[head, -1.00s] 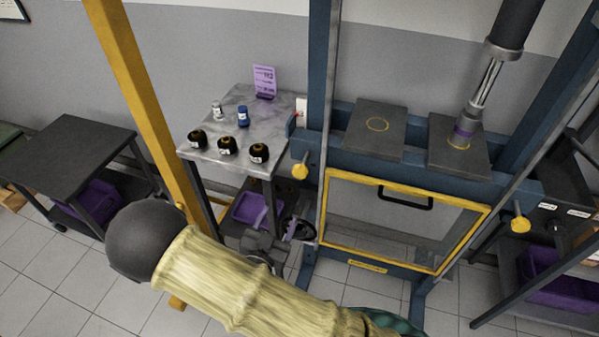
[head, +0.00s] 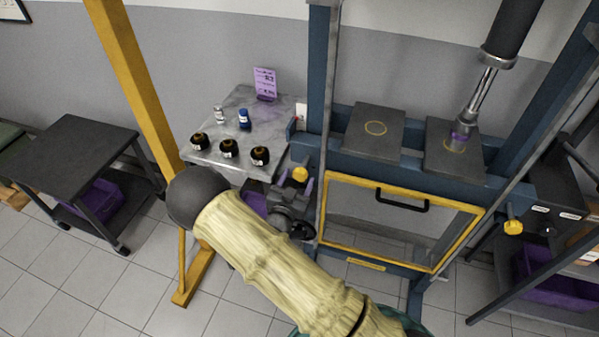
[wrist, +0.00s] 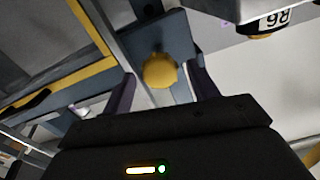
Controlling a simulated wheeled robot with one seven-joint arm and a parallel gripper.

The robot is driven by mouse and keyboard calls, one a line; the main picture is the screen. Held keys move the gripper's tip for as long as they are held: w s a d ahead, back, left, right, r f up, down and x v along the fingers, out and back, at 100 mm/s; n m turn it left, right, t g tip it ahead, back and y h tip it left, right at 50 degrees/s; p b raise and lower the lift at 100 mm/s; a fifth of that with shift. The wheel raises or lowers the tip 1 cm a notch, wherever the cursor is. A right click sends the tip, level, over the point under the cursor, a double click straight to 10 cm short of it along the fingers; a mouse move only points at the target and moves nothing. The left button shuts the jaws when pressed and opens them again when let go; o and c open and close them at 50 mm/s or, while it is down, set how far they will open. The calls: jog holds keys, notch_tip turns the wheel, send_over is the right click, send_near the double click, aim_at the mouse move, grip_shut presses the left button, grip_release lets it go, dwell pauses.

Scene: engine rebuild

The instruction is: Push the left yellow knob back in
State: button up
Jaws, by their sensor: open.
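The left yellow knob (head: 300,174) sticks out from the blue press frame (head: 385,165), left of the yellow-framed guard window. In the wrist view the knob (wrist: 160,71) lies ahead, between my two fingers. My gripper (head: 304,187) is open just below and around the knob in the head view, its fingers on either side. I cannot tell whether they touch it. The right yellow knob (head: 513,228) sticks out from the frame on the right.
A grey table (head: 240,102) left of the press holds several small jars and a purple sign (head: 265,84). A yellow post (head: 135,85) stands left of it. A dark cart (head: 65,150) is far left, another rack at right. Tiled floor lies in front.

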aim_at(303, 167)
jog(key=shift+x, duration=1.2)
grip_shut()
jog(key=shift+b+x, duration=0.7)
jog(key=shift+x, duration=0.85)
grip_release()
jog(key=shift+s, duration=0.1)
